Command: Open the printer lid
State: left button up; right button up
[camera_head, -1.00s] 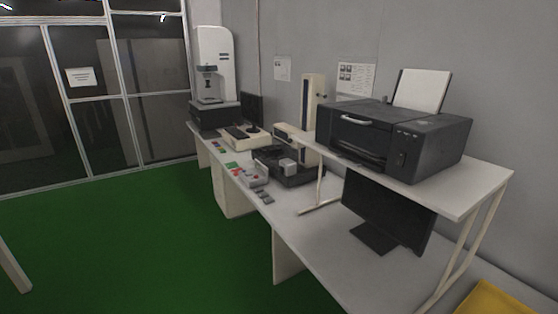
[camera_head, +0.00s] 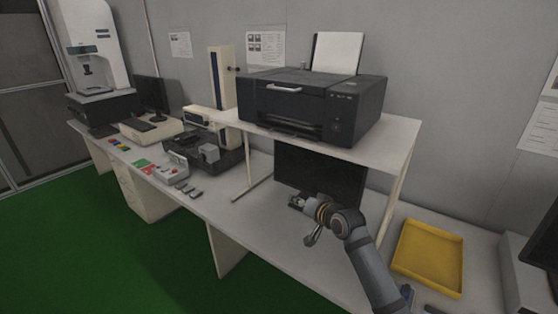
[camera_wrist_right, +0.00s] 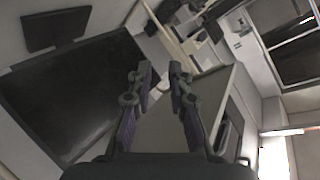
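The black printer (camera_head: 345,112) stands on a raised white shelf (camera_head: 385,145), with white paper (camera_head: 337,53) upright at its back. Its lid (camera_head: 284,87), with a silver handle at the front edge, looks closed. My right gripper (camera_head: 297,203) is below the shelf, in front of the dark monitor, lower than the printer and apart from it. In the right wrist view its two fingers (camera_wrist_right: 162,72) are spread with nothing between them. The printer cannot be made out for certain in the wrist view. My left gripper is in neither view.
The monitor (camera_head: 320,170) stands under the shelf, partly behind my right gripper. A yellow tray (camera_head: 428,285) lies to the right of my right arm. Testing machines (camera_head: 205,150) stand along the desk at left. Green floor (camera_head: 110,255) is clear in front.

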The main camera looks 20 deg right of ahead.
jog(key=w+a+r+m+t+y, duration=0.1)
jog(key=w+r+t+y, duration=0.2)
jog(key=r, duration=1.7)
jog(key=m+t, duration=0.2)
jog(key=t, duration=0.1)
send_near(277, 88)
jog(key=p+x, duration=0.3)
jog(key=x, duration=0.7)
jog(key=shift+w+d+p, duration=0.1)
jog(key=shift+d+p, duration=0.1)
jog(key=shift+p, duration=0.1)
jog(key=shift+w+f, duration=0.1)
jog(key=shift+w, duration=0.05)
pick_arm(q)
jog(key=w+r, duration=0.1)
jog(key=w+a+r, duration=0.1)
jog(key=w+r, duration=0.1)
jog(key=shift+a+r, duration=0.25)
pick_arm(e)
jog(key=shift+a, duration=0.1)
jog(key=shift+c, duration=0.2)
grip_shut()
